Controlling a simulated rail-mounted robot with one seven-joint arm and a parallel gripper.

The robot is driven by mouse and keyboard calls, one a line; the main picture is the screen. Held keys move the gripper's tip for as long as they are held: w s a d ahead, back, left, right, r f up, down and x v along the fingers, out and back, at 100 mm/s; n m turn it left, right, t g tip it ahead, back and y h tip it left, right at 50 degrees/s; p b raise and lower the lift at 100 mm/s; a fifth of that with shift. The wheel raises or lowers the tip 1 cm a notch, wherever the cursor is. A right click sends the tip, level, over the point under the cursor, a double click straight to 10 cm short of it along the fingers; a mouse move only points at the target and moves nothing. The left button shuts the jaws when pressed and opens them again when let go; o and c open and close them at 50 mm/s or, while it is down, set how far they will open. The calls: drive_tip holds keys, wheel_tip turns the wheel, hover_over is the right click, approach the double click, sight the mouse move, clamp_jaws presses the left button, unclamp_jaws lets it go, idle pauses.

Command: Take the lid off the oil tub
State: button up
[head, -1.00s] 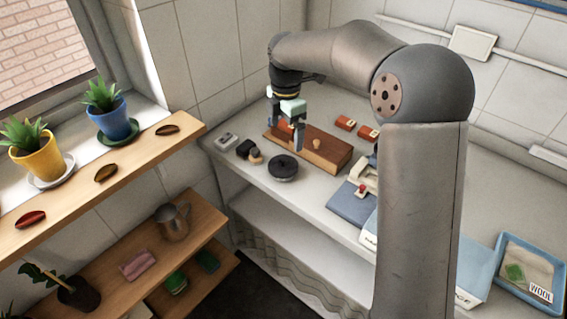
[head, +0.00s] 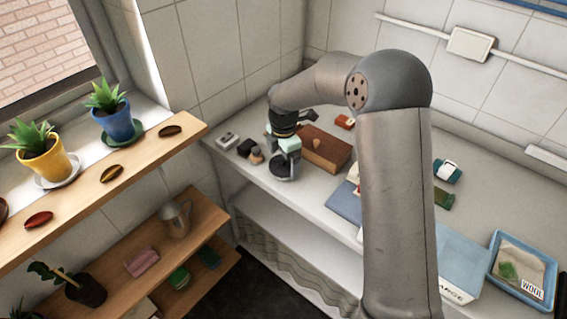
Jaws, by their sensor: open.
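A low round dark tub (head: 280,174), which looks to be the oil tub, sits near the front edge of the white counter. My gripper (head: 283,166) is right over it, pointing down, with its jaws apart. The gripper hides most of the tub's top, so I cannot make out the lid or its knob here. I cannot tell whether the fingers touch the lid.
A wooden box (head: 328,153) with a small knob stands close behind on the right. Small dark items (head: 248,149) and a grey block (head: 227,140) lie to the left. A red block (head: 345,122) is farther back. My arm hides part of the counter.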

drive_tip(key=c, duration=0.9)
drive_tip(key=shift+r, duration=0.15)
